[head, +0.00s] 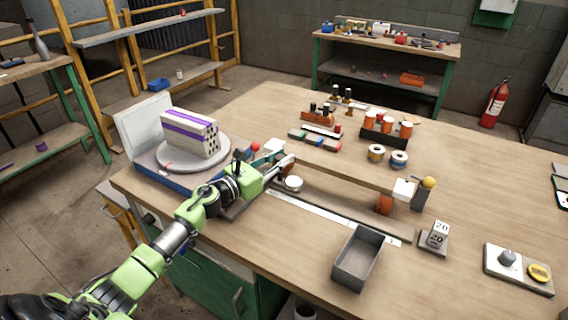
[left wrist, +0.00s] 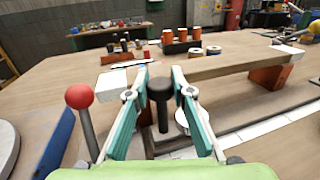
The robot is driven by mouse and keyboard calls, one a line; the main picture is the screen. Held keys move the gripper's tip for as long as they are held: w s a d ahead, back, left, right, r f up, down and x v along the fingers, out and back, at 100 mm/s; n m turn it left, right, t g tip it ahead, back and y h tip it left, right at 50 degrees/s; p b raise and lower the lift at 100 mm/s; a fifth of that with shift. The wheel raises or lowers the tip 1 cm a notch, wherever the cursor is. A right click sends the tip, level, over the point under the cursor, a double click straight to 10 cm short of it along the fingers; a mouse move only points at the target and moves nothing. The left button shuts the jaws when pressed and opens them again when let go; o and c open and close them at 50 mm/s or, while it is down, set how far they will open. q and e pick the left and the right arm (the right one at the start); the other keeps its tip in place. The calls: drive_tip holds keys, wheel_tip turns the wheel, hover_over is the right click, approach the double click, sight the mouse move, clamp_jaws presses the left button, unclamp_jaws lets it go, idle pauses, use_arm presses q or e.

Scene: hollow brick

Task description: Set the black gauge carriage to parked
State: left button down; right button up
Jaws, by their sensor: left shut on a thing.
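The black gauge carriage shows in the left wrist view as a black knob on a dark post (left wrist: 161,88), standing upright between my left fingers. My left gripper (left wrist: 160,80) is closed around it, one teal finger on each side. In the head view my left gripper (head: 280,160) is at the left end of a long rail with a white scale strip (head: 330,218). There the arm and fingers hide most of the carriage. Its base is hard to make out. My right gripper is not in view.
A red-knobbed lever (left wrist: 79,98) stands left of my fingers. A white round disc (head: 293,184) lies by the rail. A wooden beam on orange blocks (head: 384,203) runs behind it. A grey open bin (head: 358,262) stands in front. The table's right side has free room.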

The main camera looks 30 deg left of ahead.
use_arm(q)
drive_tip(key=shift+a, duration=0.25)
drive_tip(key=c, duration=1.8)
unclamp_jaws()
drive_tip(key=shift+a, duration=0.1)
drive_tip(key=shift+o, duration=0.2)
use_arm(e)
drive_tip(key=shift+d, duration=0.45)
use_arm(q)
drive_tip(key=v, duration=1.2)
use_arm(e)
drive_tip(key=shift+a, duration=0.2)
use_arm(q)
drive_tip(key=shift+f, duration=0.1)
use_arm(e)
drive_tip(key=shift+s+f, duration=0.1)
